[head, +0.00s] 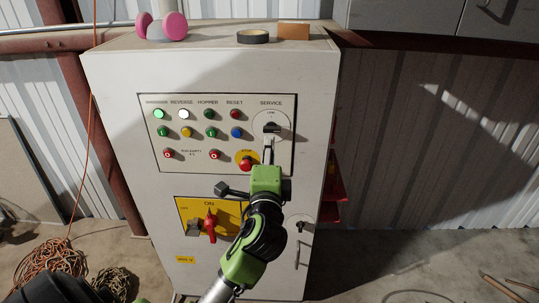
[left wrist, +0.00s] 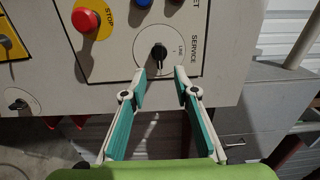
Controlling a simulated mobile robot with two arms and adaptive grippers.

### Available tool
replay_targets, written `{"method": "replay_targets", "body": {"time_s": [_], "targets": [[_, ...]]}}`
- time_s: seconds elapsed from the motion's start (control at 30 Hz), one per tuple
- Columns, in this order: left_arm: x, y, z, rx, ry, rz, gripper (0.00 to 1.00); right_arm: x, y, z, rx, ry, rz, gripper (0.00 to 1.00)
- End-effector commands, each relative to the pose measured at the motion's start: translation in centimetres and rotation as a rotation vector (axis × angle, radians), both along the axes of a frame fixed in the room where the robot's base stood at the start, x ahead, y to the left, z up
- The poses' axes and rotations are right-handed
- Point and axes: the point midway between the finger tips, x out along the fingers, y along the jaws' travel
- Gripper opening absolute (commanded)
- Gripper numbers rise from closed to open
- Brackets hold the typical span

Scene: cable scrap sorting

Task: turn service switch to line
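The service switch (head: 271,127) is a black knob on a round white plate at the upper right of the cabinet's control panel. In the left wrist view the knob (left wrist: 158,52) has its LINE label to the right of it, and its grip runs up and down the picture, at an angle to that label. In the head view the grip lies about level, with LINE above it. My left gripper (head: 268,146) is just below the switch. In the left wrist view its fingers (left wrist: 160,78) are apart and empty, their tips short of the knob. My right gripper is not seen.
The red stop button (left wrist: 86,20) on its yellow ring is close to the switch. A red-handled main switch (head: 210,223) sits lower on the cabinet. Orange cable (head: 50,258) is heaped on the floor at left.

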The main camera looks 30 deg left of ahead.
Motion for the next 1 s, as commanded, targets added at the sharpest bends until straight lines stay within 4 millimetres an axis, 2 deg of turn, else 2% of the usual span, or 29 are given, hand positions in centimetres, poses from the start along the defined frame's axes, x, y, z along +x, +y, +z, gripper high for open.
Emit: {"method": "replay_targets", "body": {"time_s": [0.57,1.0], "targets": [[4.8,3.0,-0.1,0.0,0.0,0.0,0.28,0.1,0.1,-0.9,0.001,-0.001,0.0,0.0],[7.6,4.6,-0.1,-0.002,0.001,-0.001,0.28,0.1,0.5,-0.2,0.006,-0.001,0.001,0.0]]}}
